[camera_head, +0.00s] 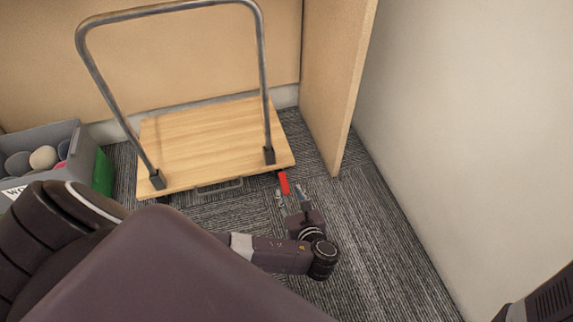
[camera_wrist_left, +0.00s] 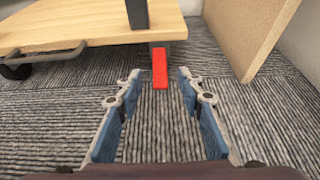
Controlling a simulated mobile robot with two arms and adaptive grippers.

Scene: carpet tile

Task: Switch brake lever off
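The brake lever (camera_head: 283,183) is a small red bar at the front right corner of the wooden platform cart (camera_head: 215,140). In the left wrist view the red lever (camera_wrist_left: 160,68) hangs down below the platform edge, centred beyond the fingertips. My left gripper (camera_head: 291,196) is just in front of the lever, low over the carpet. In the wrist view the left gripper (camera_wrist_left: 158,76) has its fingers spread with only carpet between them, and I see no contact with the lever. At the lower right of the head view only part of my right arm shows; its gripper is out of frame.
A wooden panel (camera_head: 338,85) stands right of the cart, near the lever. A plain wall (camera_head: 455,120) runs along the right. A grey bin (camera_head: 50,135) holding round items sits at the left. The carpet (camera_head: 370,235) in front of the panel is clear.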

